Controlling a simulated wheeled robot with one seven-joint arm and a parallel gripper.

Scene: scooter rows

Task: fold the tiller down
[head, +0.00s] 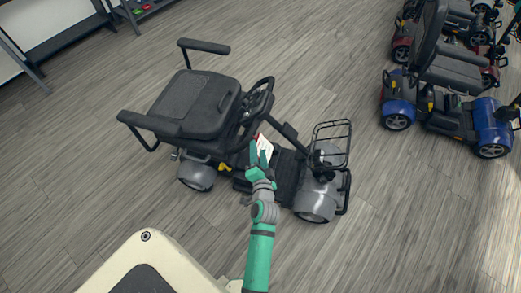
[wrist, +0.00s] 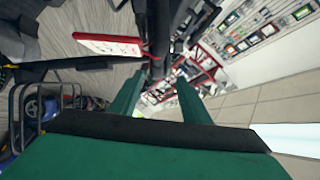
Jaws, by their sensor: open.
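The grey and black scooter (head: 318,200) stands in the middle of the head view. Its tiller (head: 290,135) slants up from the front end toward the seat, with a looped black handlebar (head: 262,92) at the top. A white card with a red edge (head: 264,145) hangs near the tiller; in the wrist view the card (wrist: 105,45) is tied by a red cord to a dark post. My gripper (head: 260,160) is beside the card, over the footwell. In the wrist view its green fingers are apart, and the dark post (wrist: 158,30) shows beyond the gap. Contact is unclear.
The black seat (head: 195,103) with two armrests is left of the tiller. A wire basket (head: 331,143) is at the scooter's front. A blue scooter (head: 490,120) and others stand at upper right. A shelf (head: 75,35) is at upper left. Wood floor is clear around.

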